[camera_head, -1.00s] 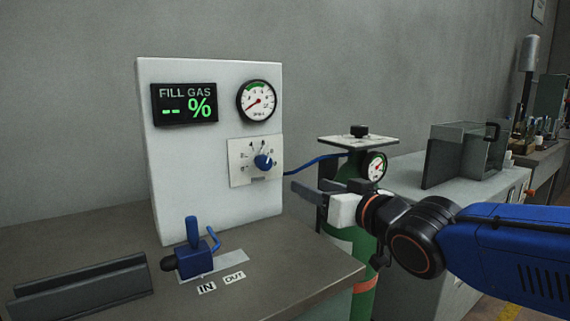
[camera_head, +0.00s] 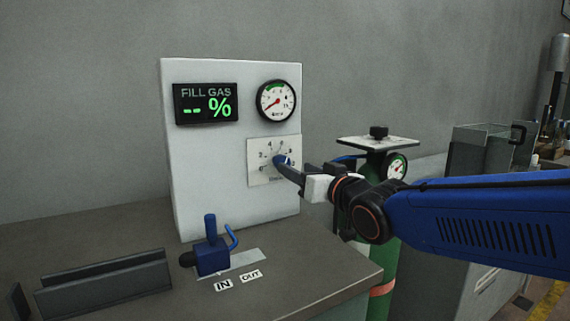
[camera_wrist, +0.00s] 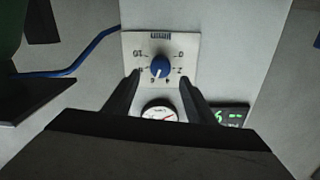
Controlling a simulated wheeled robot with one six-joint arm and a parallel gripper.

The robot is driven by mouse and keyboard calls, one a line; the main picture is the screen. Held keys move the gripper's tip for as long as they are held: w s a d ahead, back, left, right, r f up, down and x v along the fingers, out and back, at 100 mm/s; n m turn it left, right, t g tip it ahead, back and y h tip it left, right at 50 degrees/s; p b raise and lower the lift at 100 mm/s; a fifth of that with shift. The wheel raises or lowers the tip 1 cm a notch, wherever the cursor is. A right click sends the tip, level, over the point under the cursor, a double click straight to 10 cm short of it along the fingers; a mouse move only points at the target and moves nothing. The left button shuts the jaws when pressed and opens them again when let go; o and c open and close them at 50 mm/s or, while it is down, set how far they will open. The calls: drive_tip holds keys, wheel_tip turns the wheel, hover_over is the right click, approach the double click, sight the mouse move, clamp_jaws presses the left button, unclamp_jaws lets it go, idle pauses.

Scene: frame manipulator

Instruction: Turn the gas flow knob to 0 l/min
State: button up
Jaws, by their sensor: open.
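The blue gas flow knob (camera_head: 287,160) sits on a white dial plate (camera_head: 257,150) on the front of the white panel. In the wrist view the knob (camera_wrist: 160,67) appears upside down, with 0 on the right and 10 on the left. Its white mark points down in that picture, toward the middle of the scale; the exact number cannot be read. My gripper (camera_head: 284,172) is open in front of the plate, and its dark fingers (camera_wrist: 160,80) stand on both sides of the knob. I cannot tell whether they touch it. In the head view the fingers partly cover the knob.
A round gauge (camera_head: 276,101) and a FILL GAS display (camera_head: 206,104) showing "-- %" are above the knob. A green gas cylinder (camera_head: 385,268) stands right of the panel. A blue valve (camera_head: 211,256) sits on the bench (camera_head: 110,226) below.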

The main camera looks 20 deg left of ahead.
sight(285, 162)
drive_tip(key=x, duration=0.7)
drive_tip(key=shift+w+a, duration=0.1)
drive_tip(key=shift+w, duration=0.05)
drive_tip(key=c, duration=1)
